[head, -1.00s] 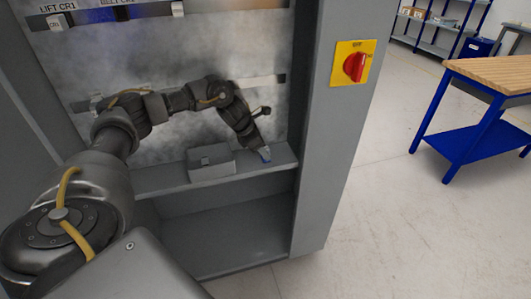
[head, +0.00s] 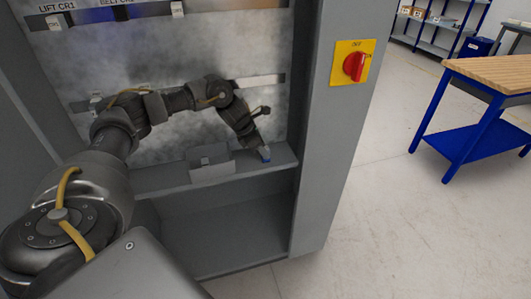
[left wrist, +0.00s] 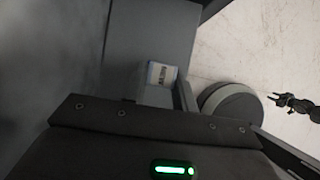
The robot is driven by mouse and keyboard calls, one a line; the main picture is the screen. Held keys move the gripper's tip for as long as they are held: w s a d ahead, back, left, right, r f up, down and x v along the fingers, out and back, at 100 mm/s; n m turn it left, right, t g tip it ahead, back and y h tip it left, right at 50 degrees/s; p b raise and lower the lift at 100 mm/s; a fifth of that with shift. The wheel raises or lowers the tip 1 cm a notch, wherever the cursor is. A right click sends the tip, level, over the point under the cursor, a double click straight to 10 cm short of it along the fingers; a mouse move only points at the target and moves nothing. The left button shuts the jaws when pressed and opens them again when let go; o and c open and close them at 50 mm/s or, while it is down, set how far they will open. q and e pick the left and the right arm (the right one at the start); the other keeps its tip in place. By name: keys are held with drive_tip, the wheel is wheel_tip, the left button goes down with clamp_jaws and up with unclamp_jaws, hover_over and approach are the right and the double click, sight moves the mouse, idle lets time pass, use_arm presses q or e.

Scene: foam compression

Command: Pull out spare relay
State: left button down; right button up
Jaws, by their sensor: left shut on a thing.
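The spare relay (head: 265,154), a small blue and pale block, is at the tip of my left gripper (head: 262,146), at the right end of the cabinet ledge. In the left wrist view it shows as a grey block with a white and blue label (left wrist: 162,74) that seems to read NEW. My left gripper is shut on it; the fingers are mostly hidden. I cannot tell whether the relay touches the ledge. My right gripper (left wrist: 277,99) shows small at the right of the left wrist view, with its tips apart and empty.
A grey box (head: 211,168) stands on the ledge (head: 160,180) left of the gripper. The cabinet's right post carries a red rotary switch (head: 354,67) on a yellow plate. Relay sockets line the back panel above. A blue workbench (head: 480,110) stands far right; the floor between is clear.

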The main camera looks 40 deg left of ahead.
use_arm(q)
drive_tip(key=shift+r+p, duration=0.3)
drive_tip(key=shift+r, duration=0.05)
drive_tip(key=shift+r+p, duration=0.3)
drive_tip(key=shift+r, duration=0.1)
drive_tip(key=shift+r, duration=0.2)
idle(0.6)
drive_tip(key=shift+r+p, duration=2.1)
drive_tip(key=shift+r, duration=0.35)
